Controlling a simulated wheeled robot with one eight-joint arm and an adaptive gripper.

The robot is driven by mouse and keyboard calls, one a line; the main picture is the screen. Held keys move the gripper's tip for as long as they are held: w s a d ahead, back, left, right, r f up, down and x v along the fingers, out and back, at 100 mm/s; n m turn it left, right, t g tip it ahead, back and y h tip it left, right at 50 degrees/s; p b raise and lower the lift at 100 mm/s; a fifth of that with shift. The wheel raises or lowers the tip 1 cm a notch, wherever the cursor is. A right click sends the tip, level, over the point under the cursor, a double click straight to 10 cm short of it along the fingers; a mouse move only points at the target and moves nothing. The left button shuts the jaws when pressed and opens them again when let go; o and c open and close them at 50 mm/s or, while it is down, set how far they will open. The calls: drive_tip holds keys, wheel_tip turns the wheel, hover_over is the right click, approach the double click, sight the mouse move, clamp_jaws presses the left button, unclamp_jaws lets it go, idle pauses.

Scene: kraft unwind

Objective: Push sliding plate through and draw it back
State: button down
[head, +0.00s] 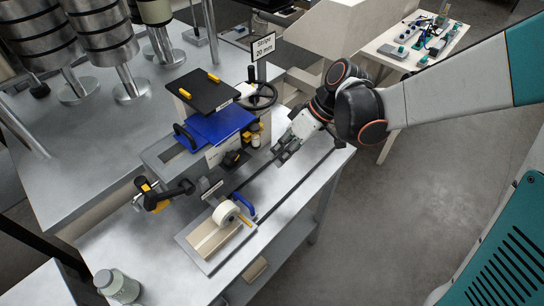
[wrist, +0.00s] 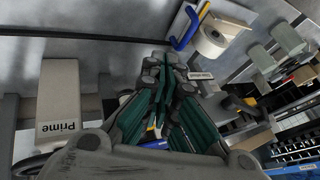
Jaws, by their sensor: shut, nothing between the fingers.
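A device stands on the metal bench, with a blue block (head: 218,124) under a black top plate (head: 210,91) with yellow grips. A flat grey plate (head: 163,152) sticks out at its left, beside a black handle (head: 185,136). This looks like the sliding plate, but I cannot be sure. My gripper (head: 283,153) is to the right of the device, low over the bench near a dark rail, apart from the plate. In the wrist view its green-padded fingers (wrist: 163,68) are together and empty. The plate is not clearly visible in the wrist view.
A black handwheel (head: 258,96) stands behind the device, near my gripper. A tape roll (head: 226,213) with a blue handle (head: 244,204) sits in front. A bottle (head: 117,286) is at the near left. A box marked "Prime" (wrist: 60,100) is left of my fingers.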

sight(238, 211)
drive_tip(key=b+x, duration=0.3)
drive_tip(key=x, duration=0.6)
drive_tip(key=shift+a+f, duration=0.1)
drive_tip(key=shift+f, duration=0.15)
drive_tip(key=shift+s+a+f+b, duration=0.2)
drive_tip(key=shift+s+a+b, duration=0.15)
drive_tip(key=shift+s+a, duration=0.25)
drive_tip(key=shift+s+a+f+b, duration=0.25)
drive_tip(key=shift+s+a+b, duration=0.05)
drive_tip(key=shift+s+a, duration=0.55)
drive_tip(key=shift+s, duration=0.1)
drive_tip(key=s+a, duration=0.3)
drive_tip(key=s, duration=0.1)
drive_tip(key=shift+a+b, duration=0.2)
drive_tip(key=shift+b, duration=0.1)
